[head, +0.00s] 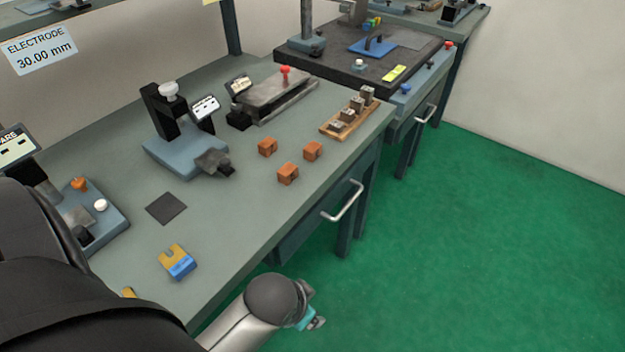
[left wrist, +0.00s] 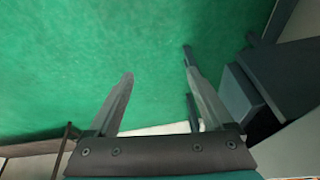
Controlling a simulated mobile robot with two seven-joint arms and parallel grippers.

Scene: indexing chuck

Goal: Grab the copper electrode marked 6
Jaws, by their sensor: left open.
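Three copper-coloured blocks stand on the grey-green bench in the head view: a left one (head: 267,148), a right one (head: 313,151) and a front one (head: 288,174). Any numbers on them are too small to read, so I cannot tell which is marked 6. My left gripper (head: 315,320) shows at the bottom of the head view, beyond the bench's front edge, over the floor and well apart from the blocks. In the left wrist view my left gripper (left wrist: 158,72) is open and empty, with green floor between its fingers. My right gripper is not in view.
A wooden rack (head: 334,133) with several grey blocks stands right of the copper blocks. A blue-based fixture (head: 180,153) stands left of them; a grey vise-like device (head: 275,95) is behind. A dark pad (head: 166,208) and blue-yellow block (head: 178,262) lie nearer. A drawer handle (head: 343,203) sticks out in front.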

